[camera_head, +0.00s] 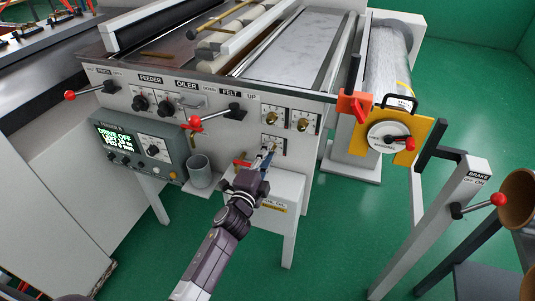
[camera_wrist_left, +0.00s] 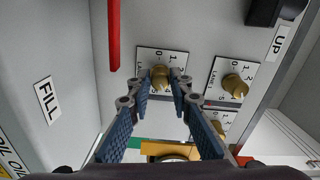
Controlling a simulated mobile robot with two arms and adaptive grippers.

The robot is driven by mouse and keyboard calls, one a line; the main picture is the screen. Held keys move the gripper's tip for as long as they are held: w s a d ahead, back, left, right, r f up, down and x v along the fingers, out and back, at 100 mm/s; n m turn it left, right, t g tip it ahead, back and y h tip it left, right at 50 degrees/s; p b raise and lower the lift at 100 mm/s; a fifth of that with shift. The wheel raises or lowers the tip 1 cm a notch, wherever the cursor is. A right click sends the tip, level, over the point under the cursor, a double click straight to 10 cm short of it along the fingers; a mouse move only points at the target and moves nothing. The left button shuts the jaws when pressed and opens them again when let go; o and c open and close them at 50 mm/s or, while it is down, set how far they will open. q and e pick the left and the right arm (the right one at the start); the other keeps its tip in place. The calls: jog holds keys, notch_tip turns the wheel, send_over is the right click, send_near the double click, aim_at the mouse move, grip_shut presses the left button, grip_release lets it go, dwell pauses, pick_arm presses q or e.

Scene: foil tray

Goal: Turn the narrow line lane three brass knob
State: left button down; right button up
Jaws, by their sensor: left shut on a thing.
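The lane three brass knob (camera_wrist_left: 160,77) sits on a small white numbered plate (camera_wrist_left: 147,57) on the machine's front panel. In the head view this lower plate (camera_head: 281,143) is partly covered by my gripper, so the knob is mostly hidden there. My left gripper (camera_head: 267,155) reaches up to it from below. In the wrist view the fingertips (camera_wrist_left: 158,88) stand on either side of the knob, shut on it. Two other brass knobs, left (camera_head: 273,118) and right (camera_head: 302,124), sit above on their own plates. My right gripper is not in view.
A red-ended lever (camera_head: 195,121) juts out above and left of my gripper. A grey cup (camera_head: 199,172) stands on a ledge at left. A white oil box (camera_head: 282,186) is below the panel. An orange-yellow bracket (camera_head: 412,127) with a roll is at right.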

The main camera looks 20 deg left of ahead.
pick_arm(q)
jog(key=shift+f, duration=0.1)
jog(key=c, duration=1.7)
grip_release()
jog(key=shift+c, duration=0.2)
jog(key=s, duration=1.2)
jog(key=shift+a, duration=0.2)
